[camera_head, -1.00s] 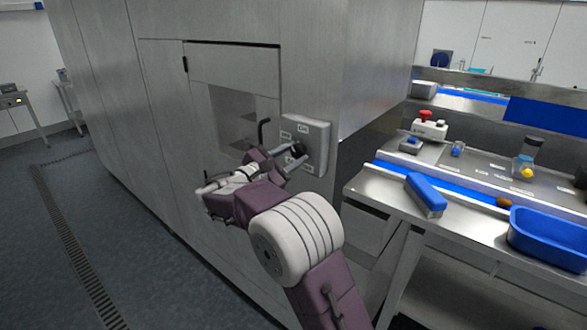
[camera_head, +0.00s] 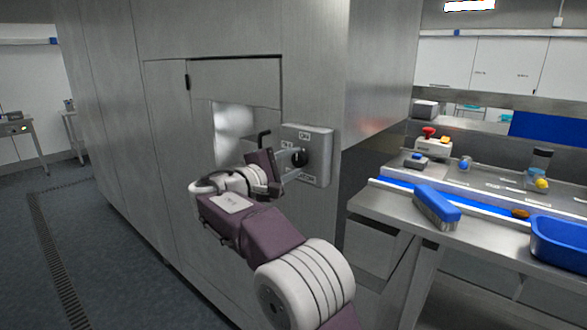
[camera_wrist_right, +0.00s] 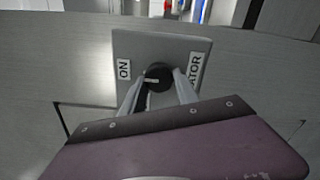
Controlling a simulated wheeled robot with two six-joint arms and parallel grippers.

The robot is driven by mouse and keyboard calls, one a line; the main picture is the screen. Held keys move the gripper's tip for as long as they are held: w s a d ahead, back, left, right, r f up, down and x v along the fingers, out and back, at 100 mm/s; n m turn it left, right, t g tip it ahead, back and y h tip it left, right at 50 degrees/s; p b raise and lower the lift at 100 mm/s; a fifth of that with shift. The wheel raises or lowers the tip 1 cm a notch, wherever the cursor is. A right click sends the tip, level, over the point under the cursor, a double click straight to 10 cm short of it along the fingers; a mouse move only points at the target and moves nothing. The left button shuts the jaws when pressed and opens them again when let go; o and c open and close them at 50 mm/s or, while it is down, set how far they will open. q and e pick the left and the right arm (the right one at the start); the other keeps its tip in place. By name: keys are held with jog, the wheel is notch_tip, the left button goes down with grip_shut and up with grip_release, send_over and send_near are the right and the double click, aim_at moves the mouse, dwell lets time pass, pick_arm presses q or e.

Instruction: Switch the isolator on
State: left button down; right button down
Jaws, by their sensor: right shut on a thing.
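The isolator (camera_head: 320,155) is a grey box on the steel cabinet's front, with a black round knob (camera_head: 300,158) and white labels. In the right wrist view its plate (camera_wrist_right: 125,45) has "ON" at the left and a label ending "ATOR" at the right. The knob (camera_wrist_right: 158,72) carries a pale mark that lies toward the "ON" side. My right gripper (camera_head: 291,160) is shut on the knob, with its fingers (camera_wrist_right: 158,86) on either side of it. The gripper body hides the plate's lower part in the wrist view. My left gripper is not in view.
At the right, a steel bench (camera_head: 385,205) holds a blue brush-like block (camera_head: 436,205), a blue tray (camera_head: 560,255) and a red-button box (camera_head: 432,145). Open floor lies at the left.

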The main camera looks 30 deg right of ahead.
dwell(0.3)
jog(key=c, duration=0.9)
grip_release()
jog(key=b+v, duration=0.1)
jog(key=v, duration=0.8)
